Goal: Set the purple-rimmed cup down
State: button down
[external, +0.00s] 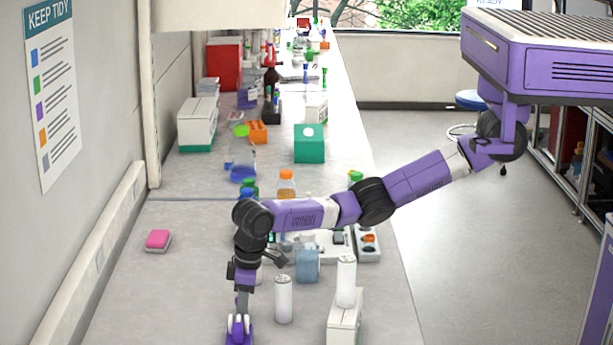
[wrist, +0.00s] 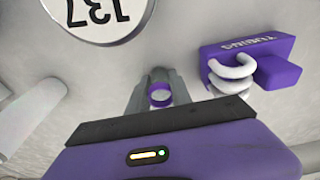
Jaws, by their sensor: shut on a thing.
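The purple-rimmed cup (wrist: 160,98) shows in the wrist view as a small purple ring between the two grey fingers of my gripper (wrist: 160,90). My gripper is shut on it. Most of the cup's body is hidden by the fingers and the wrist housing. In the external view my gripper (external: 242,300) points down over the near part of the bench, and I cannot make out the cup there. I cannot tell whether the cup touches the bench (wrist: 135,50) or hangs just above it.
A purple tubing holder (wrist: 250,58) with a white coil stands right of the fingers in the wrist view. A white round plate marked 137 (wrist: 98,12) lies upper left. White cylinders (external: 283,300) stand right of my gripper externally. Bench left of it, near the pink sponge (external: 158,240), is clear.

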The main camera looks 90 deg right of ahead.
jog(key=c, duration=1.2)
grip_release()
jog(key=shift+f, duration=0.1)
jog(key=shift+o, duration=0.2)
notch_tip(320, 180, up, 12)
jog(key=s, duration=0.1)
jog(key=shift+s+b, duration=0.4)
